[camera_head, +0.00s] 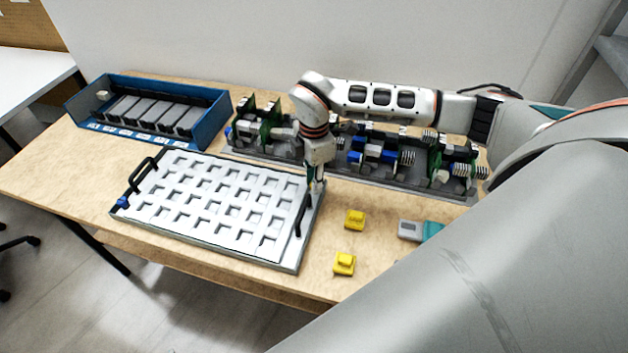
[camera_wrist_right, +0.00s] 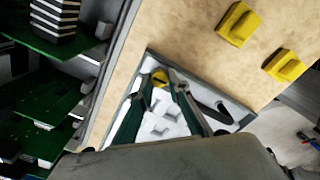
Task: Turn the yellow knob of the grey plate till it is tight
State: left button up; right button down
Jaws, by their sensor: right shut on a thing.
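The grey plate (camera_head: 284,264) lies on the table with a white grid of square pockets (camera_head: 215,203) on it and a black handle at each end. Its corner also shows in the right wrist view (camera_wrist_right: 236,112). My right gripper (camera_head: 318,186) points straight down at the plate's far right corner and is shut on the knob. In the head view the knob is hidden by the fingers. My left gripper is in neither view.
Two yellow blocks (camera_head: 355,220) (camera_head: 344,264) lie right of the plate, near a grey and teal piece (camera_head: 410,230). A rack of green boards (camera_head: 372,152) stands behind, close to my right gripper. A blue bin (camera_head: 208,131) stands at the back left.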

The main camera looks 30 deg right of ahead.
jog(key=m, duration=0.6)
jog(key=shift+w+d+r, duration=0.1)
jog(key=shift+w+r, duration=0.1)
jog(key=shift+w, duration=0.05)
jog(key=m, duration=0.3)
jog(key=shift+w+m+b, duration=0.1)
jog(key=shift+m+b, duration=0.2)
jog(key=shift+m, duration=0.7)
jog(key=shift+f+m+b, duration=0.15)
jog(key=shift+m+b, duration=0.45)
jog(key=m+b, duration=0.1)
jog(key=b, duration=0.2)
jog(key=m+b, duration=0.1)
jog(key=b, duration=0.2)
jog(key=shift+f, duration=0.25)
jog(key=shift+m+b, duration=0.4)
jog(key=shift+b, duration=0.1)
jog(key=shift+r+m+b, duration=0.3)
jog(key=shift+b, duration=0.5)
jog(key=shift+r, duration=0.1)
jog(key=c, duration=1.9)
grip_release()
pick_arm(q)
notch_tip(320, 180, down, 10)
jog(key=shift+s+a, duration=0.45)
pick_arm(e)
jog(key=shift+s, duration=0.2)
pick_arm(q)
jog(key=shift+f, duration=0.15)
